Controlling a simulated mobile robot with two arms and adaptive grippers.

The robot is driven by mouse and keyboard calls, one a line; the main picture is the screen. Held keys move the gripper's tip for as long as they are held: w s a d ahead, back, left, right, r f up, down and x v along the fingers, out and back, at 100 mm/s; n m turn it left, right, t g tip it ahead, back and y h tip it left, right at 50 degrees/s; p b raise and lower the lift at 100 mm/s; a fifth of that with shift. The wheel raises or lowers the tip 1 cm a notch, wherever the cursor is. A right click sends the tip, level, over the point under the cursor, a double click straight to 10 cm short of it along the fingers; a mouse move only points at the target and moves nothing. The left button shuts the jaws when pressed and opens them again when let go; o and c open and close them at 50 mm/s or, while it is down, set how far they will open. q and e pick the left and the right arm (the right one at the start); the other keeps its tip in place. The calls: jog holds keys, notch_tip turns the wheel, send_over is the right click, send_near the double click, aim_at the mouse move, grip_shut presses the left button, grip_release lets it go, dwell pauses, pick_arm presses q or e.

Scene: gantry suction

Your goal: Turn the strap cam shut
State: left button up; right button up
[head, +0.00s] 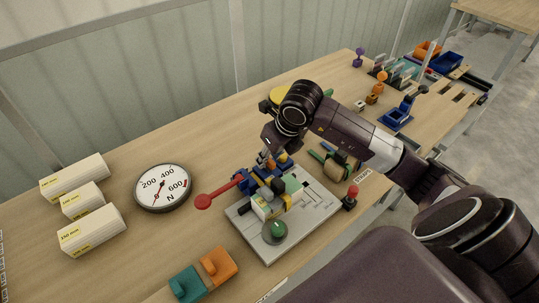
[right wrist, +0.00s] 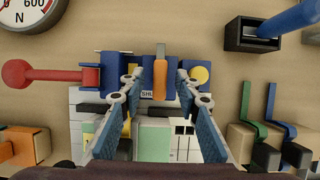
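The fixture on a grey base plate (head: 318,212) has a blue clamp part with an upright orange lever (right wrist: 160,72), which I take to be the strap cam. A partly covered label beginning "SHU" sits just below it in the right wrist view. My right gripper (head: 270,152) is over the fixture. In the right wrist view its blue-padded fingers (right wrist: 158,84) are spread on either side of the orange lever, with gaps showing and no clear contact. In the head view the gripper partly hides the lever. My left gripper is not in view.
A red ball-ended lever (head: 204,201) sticks out left of the fixture. A green knob (head: 275,231) and red button (head: 350,197) are near its front and right. A round gauge (head: 163,188), white boxes (head: 92,231) and orange and teal blocks (head: 218,264) stand nearby.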

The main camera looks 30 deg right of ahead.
grip_shut()
dwell(0.3)
